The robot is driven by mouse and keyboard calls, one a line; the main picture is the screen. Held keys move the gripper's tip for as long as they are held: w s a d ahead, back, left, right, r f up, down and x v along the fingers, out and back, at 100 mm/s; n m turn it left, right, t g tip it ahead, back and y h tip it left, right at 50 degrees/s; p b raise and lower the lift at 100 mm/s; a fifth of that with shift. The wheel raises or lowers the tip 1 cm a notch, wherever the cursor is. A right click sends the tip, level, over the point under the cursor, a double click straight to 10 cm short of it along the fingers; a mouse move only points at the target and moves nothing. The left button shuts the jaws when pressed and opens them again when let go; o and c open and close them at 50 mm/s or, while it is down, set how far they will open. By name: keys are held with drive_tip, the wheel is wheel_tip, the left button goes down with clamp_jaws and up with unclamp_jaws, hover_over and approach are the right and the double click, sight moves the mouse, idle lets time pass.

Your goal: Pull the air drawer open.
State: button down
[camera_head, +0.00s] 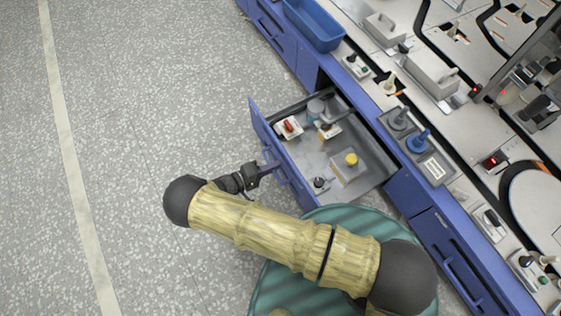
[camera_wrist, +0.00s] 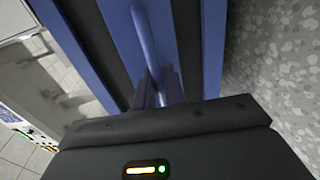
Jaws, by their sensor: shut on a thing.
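The blue-fronted drawer (camera_head: 254,118) stands pulled out from the blue cabinet in the head view, and its grey inside shows. Several small items lie in it, among them a red-topped white piece (camera_head: 289,127), a grey cylinder (camera_head: 316,107) and a yellow-topped piece (camera_head: 351,158). My gripper (camera_head: 270,168) is at the outer side of the drawer front. In the wrist view my gripper (camera_wrist: 158,92) is shut on the blue bar handle (camera_wrist: 146,40). The fingertips are partly hidden by the dark gripper body.
The bench above holds a blue bin (camera_head: 316,24), a grey tray (camera_head: 436,165) with blue and grey bobbins, and several tools. Other blue drawers (camera_head: 447,265) beside it are closed. The speckled floor left of the drawer is clear.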

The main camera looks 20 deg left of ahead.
drive_tip(key=shift+a, duration=0.1)
drive_tip(key=c, duration=1.8)
unclamp_jaws()
drive_tip(key=shift+c, duration=0.2)
drive_tip(key=p+v, duration=0.3)
drive_tip(key=v, duration=1.4)
drive_tip(key=shift+s+a, duration=0.1)
drive_tip(key=shift+s, duration=0.1)
drive_tip(key=shift+r, duration=0.15)
